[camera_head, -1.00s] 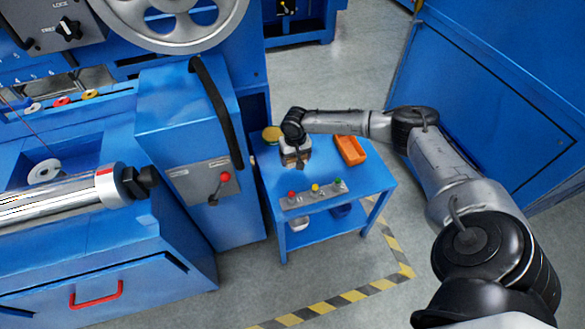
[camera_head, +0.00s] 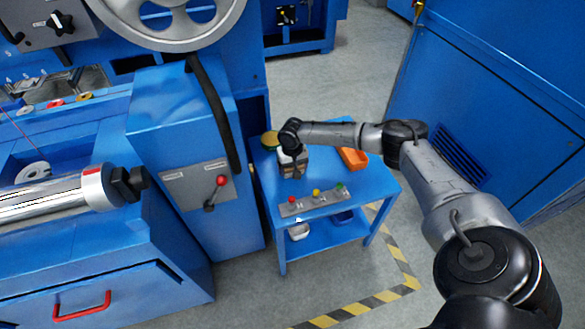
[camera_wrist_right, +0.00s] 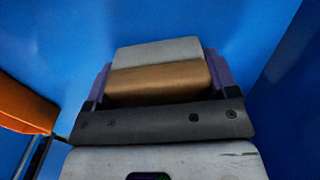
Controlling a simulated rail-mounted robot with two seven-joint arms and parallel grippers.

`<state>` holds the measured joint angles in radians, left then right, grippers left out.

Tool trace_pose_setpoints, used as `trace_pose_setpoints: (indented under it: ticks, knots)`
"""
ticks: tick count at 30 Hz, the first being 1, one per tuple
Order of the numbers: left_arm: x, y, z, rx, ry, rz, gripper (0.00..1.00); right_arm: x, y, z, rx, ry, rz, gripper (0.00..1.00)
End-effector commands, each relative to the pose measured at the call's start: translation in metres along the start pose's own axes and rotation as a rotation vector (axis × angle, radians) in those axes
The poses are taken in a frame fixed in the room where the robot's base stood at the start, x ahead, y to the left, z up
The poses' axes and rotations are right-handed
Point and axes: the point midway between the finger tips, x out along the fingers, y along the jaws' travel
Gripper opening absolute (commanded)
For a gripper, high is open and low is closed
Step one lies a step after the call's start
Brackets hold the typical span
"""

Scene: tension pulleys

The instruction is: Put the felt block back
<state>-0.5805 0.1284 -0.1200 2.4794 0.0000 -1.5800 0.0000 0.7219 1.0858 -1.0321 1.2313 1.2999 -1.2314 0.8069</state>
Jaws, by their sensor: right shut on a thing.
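My right gripper (camera_head: 293,170) is over the small blue table (camera_head: 345,195), pointing down beside the yellow round tin. In the right wrist view the gripper (camera_wrist_right: 160,75) is shut on a block with a brown face and a light grey layer, which I take as the felt block (camera_wrist_right: 158,80). Its dark purple fingers press the block from both sides. In the head view the block is too small and too covered by the hand to make out clearly. I cannot tell whether it touches the table top. My left gripper is out of view.
The yellow tin (camera_head: 270,139) stands at the table's back left, and an orange tray (camera_head: 353,159) is partly behind my arm. A grey button panel (camera_head: 312,200) lies along the front edge.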

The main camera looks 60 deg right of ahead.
Motion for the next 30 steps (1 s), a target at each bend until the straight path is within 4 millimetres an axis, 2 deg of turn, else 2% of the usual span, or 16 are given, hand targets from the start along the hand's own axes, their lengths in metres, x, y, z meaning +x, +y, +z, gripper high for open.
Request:
trace_pose_setpoints:
  ticks: [5, 6, 11, 20, 26, 30]
  knots:
    - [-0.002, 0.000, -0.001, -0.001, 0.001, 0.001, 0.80, 0.003, 0.000, 0.000, 0.000, -0.001, 0.001, 0.57]
    - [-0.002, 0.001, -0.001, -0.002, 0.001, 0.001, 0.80, 0.003, 0.000, 0.000, 0.000, 0.000, 0.001, 0.83]
    - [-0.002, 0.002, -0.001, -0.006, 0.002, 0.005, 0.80, 0.003, 0.000, 0.000, 0.000, 0.000, 0.001, 0.99]
    - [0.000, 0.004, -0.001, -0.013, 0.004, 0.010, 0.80, 0.001, 0.000, 0.000, 0.000, 0.001, 0.000, 1.00]
    - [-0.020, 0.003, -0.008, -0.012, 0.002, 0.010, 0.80, -0.029, 0.000, 0.000, 0.000, 0.002, -0.001, 1.00]
    - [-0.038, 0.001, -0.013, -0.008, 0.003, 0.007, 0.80, -0.057, 0.001, 0.000, 0.001, 0.002, 0.000, 1.00]
